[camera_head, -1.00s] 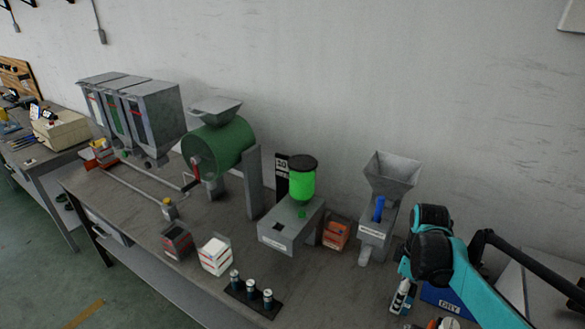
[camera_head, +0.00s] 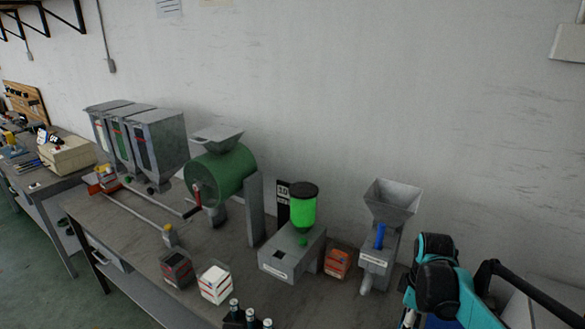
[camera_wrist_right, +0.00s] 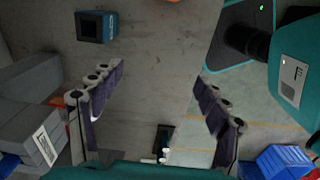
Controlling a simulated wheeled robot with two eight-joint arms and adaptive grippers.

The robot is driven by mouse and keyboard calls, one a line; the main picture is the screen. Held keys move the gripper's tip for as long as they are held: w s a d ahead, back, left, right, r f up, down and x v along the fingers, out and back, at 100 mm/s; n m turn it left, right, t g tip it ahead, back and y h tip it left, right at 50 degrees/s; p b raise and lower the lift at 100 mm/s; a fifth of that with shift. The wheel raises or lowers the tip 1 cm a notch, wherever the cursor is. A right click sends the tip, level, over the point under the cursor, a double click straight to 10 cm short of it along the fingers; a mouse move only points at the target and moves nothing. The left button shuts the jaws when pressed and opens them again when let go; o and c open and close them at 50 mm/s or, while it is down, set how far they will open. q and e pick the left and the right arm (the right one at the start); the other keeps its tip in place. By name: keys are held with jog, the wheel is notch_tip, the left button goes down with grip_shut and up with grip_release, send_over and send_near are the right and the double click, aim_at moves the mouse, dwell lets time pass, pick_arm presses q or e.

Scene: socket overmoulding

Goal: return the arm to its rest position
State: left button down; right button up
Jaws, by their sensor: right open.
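My right arm (camera_head: 440,275) shows as teal and black links at the lower right of the head view. Its gripper is below the picture there. In the right wrist view my right gripper (camera_wrist_right: 155,95) is open. My teal base (camera_wrist_right: 300,60) shows at the right of that view. My left gripper is not in view.
The workbench (camera_head: 130,225) holds a green drum machine (camera_head: 222,172), grey hoppers (camera_head: 140,140), a green-topped unit (camera_head: 303,210) and a funnel machine (camera_head: 385,225). Small boxes (camera_head: 215,283) stand near its front. A blue bin (camera_wrist_right: 283,162) shows in the wrist view.

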jog(key=s+a+r+m+t, duration=0.3)
jog(key=s+a+m+t, duration=0.3)
jog(key=s+a+m, duration=0.4)
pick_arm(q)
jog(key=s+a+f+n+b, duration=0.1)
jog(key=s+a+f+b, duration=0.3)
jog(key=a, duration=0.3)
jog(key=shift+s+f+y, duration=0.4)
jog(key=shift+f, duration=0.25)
pick_arm(e)
jog(key=shift+m+t, duration=0.6)
jog(key=f, duration=0.3)
jog(key=s+f, duration=0.1)
jog(key=f, duration=0.1)
jog(key=shift+a+f, duration=0.1)
jog(key=shift+a, duration=0.15)
